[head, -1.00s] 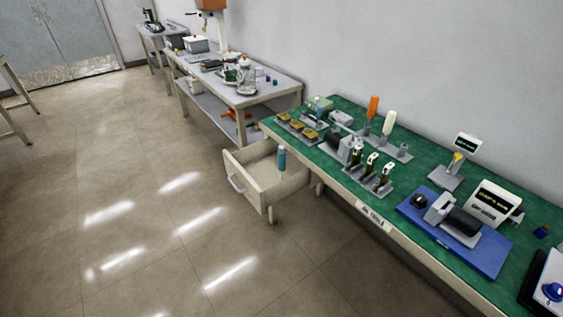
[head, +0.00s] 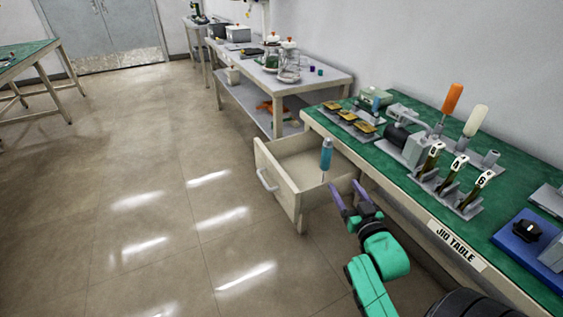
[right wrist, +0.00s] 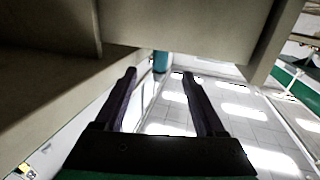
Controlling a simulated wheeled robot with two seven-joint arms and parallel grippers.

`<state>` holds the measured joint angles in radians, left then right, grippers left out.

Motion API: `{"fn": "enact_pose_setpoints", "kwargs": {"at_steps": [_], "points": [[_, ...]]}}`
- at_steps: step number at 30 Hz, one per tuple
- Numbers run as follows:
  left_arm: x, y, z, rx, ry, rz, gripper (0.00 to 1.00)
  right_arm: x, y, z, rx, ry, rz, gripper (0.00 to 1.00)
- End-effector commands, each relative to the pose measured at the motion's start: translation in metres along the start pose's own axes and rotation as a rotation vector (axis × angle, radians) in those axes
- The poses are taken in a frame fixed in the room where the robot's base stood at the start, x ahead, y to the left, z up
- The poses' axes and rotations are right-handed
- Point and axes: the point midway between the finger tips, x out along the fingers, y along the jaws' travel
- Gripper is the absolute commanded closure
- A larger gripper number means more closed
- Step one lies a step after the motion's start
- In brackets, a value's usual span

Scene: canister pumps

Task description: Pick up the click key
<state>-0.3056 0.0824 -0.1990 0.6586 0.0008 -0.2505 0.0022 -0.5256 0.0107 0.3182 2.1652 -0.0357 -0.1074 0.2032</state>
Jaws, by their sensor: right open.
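A tool with a teal handle and thin shaft (head: 326,154) stands upright at the open drawer (head: 277,182). No label shows whether it is the click key. Its lower end is hard to make out. In the right wrist view, a teal piece (right wrist: 160,62), likely its handle, shows just beyond the fingertips, partly cut off by a beige panel. My right gripper (head: 346,188) is open and empty, close to the drawer's right side and lower in the picture than the handle. It also shows in the right wrist view (right wrist: 160,76). My left gripper is not in view.
The green-topped table (head: 402,178) holds an orange-handled tool (head: 452,98), a white-handled tool (head: 475,120) and numbered holders (head: 452,175). Beige panels (right wrist: 190,22) crowd the top of the right wrist view. The floor left of the drawer is clear.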

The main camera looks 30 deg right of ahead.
Motion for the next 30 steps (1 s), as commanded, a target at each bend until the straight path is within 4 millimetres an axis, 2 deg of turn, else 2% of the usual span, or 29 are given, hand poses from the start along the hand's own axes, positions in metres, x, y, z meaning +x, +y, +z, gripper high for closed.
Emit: {"fn": "enact_pose_setpoints", "kwargs": {"at_steps": [2, 4, 10, 17, 21, 24, 30], "points": [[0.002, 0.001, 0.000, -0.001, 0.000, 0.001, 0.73, 0.005, 0.001, -0.007, 0.000, 0.018, 0.002, 0.28], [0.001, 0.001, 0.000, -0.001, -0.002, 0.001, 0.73, 0.019, 0.001, -0.009, -0.001, 0.020, 0.001, 0.28], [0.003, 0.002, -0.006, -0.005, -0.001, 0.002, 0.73, 0.072, 0.001, -0.009, 0.000, 0.018, 0.001, 0.28], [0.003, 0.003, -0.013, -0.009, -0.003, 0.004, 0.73, 0.105, 0.000, -0.009, 0.000, 0.016, 0.000, 0.28], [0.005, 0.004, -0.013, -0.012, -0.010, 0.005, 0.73, 0.133, -0.001, -0.009, 0.000, 0.016, 0.001, 0.28], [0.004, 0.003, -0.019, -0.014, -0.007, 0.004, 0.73, 0.144, -0.001, -0.010, 0.000, 0.015, 0.000, 0.28], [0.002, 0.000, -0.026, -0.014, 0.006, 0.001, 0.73, 0.145, -0.001, -0.009, -0.001, 0.013, 0.000, 0.28]]}}
